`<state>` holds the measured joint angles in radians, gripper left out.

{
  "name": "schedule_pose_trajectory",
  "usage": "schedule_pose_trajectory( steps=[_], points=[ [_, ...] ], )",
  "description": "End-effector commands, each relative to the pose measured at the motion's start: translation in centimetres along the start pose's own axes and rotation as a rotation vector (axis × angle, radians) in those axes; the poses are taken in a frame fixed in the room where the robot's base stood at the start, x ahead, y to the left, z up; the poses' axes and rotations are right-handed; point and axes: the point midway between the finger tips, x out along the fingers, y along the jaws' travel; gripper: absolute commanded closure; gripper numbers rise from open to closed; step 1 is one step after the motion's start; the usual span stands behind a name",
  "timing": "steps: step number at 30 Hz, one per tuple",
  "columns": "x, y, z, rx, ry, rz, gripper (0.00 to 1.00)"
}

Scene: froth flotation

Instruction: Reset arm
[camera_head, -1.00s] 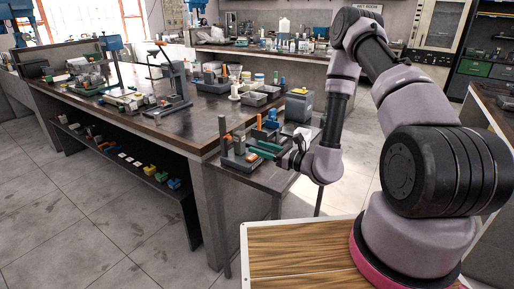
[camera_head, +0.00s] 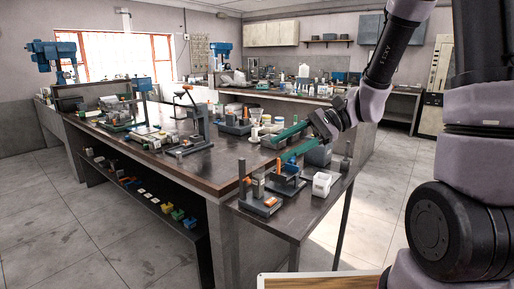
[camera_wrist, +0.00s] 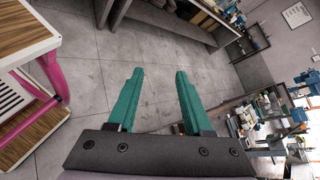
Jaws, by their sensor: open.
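My gripper (camera_head: 286,143) has two long green fingers. In the head view it hangs in the air above the small side table (camera_head: 310,217), at the corner of the large workbench.
A blue and grey device (camera_head: 287,178), a white container (camera_head: 323,183) and a dark stand with posts (camera_head: 258,203) are on the side table under my gripper. The large workbench (camera_head: 190,172) carries several tools. In the wrist view, open floor (camera_wrist: 80,82) lies beyond the fingers, with a pink-framed cart (camera_wrist: 55,75) at left.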

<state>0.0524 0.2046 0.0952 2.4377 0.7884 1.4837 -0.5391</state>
Motion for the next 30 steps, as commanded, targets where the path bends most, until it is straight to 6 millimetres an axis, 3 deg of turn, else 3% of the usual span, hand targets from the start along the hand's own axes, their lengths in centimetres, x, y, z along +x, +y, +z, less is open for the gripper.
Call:
schedule_pose_trajectory(
  steps=[3, 10, 21, 25, 30],
  points=[
    [-2.3, 1.4, 2.1, -0.133, 0.143, 0.120, 0.49],
    [-7.9, 3.6, 4.4, -0.356, 0.471, 0.297, 0.49],
    [-18.0, 4.3, 8.6, -0.644, 1.022, 0.392, 0.49],
    [-19.7, 4.3, 9.5, -0.687, 1.112, 0.394, 0.49],
    [-20.2, 4.3, 9.8, -0.699, 1.141, 0.394, 0.49]
  ],
)
